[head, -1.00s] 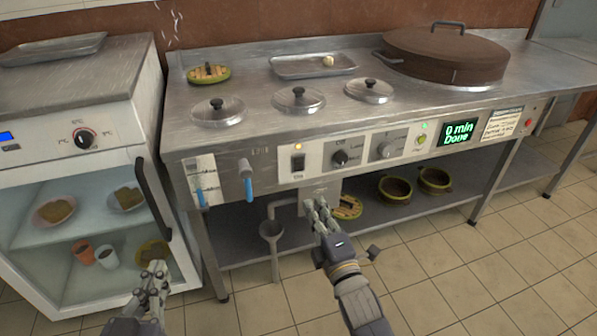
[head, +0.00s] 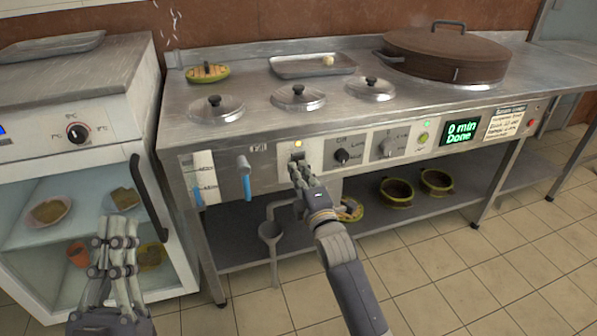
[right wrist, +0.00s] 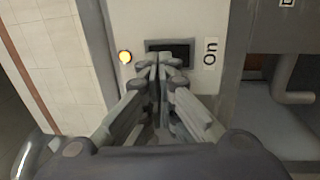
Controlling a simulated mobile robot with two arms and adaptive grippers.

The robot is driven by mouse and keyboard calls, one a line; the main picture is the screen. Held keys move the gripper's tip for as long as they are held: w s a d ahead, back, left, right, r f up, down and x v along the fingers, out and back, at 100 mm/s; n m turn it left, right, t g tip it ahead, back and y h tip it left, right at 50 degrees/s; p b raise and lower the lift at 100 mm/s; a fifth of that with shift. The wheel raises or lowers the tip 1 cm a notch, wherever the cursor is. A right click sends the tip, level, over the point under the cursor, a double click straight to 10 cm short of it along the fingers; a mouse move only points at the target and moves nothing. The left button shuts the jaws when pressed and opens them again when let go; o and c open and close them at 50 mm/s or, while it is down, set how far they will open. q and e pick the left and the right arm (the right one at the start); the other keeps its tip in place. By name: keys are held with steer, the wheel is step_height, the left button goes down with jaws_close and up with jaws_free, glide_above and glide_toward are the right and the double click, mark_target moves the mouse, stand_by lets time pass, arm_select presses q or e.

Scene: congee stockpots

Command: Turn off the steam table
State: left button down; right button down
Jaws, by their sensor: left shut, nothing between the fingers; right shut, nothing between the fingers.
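The steam table (head: 330,110) stands in the middle of the head view, with three lidded wells in its top. Its front panel carries a black rocker switch (head: 297,157) with a lit amber lamp (head: 298,143) above it. My right gripper (head: 300,170) is shut and empty, its fingertips at the lower part of the switch and partly hiding it. In the right wrist view the fingertips (right wrist: 163,62) overlap the edge of the dark switch (right wrist: 172,48), beside the word "On" and the lit lamp (right wrist: 125,57). I cannot tell whether they touch. My left gripper (head: 116,225) is shut and empty before the glass cabinet.
A blue-handled tap (head: 246,180) is to the left. A large brown-lidded pot (head: 445,55) stands at the right. A glass-front cabinet (head: 60,160) is at the left.

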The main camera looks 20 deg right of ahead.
arm_select(q)
steer(key=shift+s+a+r+t, duration=0.1)
steer(key=shift+s+r+t, duration=0.4)
steer(key=shift+s+r, duration=0.15)
arm_select(e)
steer(key=shift+w+r, duration=0.1)
steer(key=shift+w, duration=0.4)
arm_select(q)
steer(key=shift+w+h, duration=0.1)
steer(key=shift+h, duration=0.3)
arm_select(e)
steer(key=shift+w+r+g+p, duration=0.2)
steer(key=shift+g+p, duration=0.1)
steer(key=shift+p, duration=0.8)
arm_select(q)
steer(key=w+f+g+y, duration=0.2)
steer(key=w+f+g, duration=0.3)
steer(key=f, duration=0.3)
steer(key=shift+f+g, duration=0.35)
steer(key=shift+g, duration=0.05)
arm_select(e)
steer(key=shift+f, duration=0.1)
arm_select(q)
steer(key=shift+f, duration=0.1)
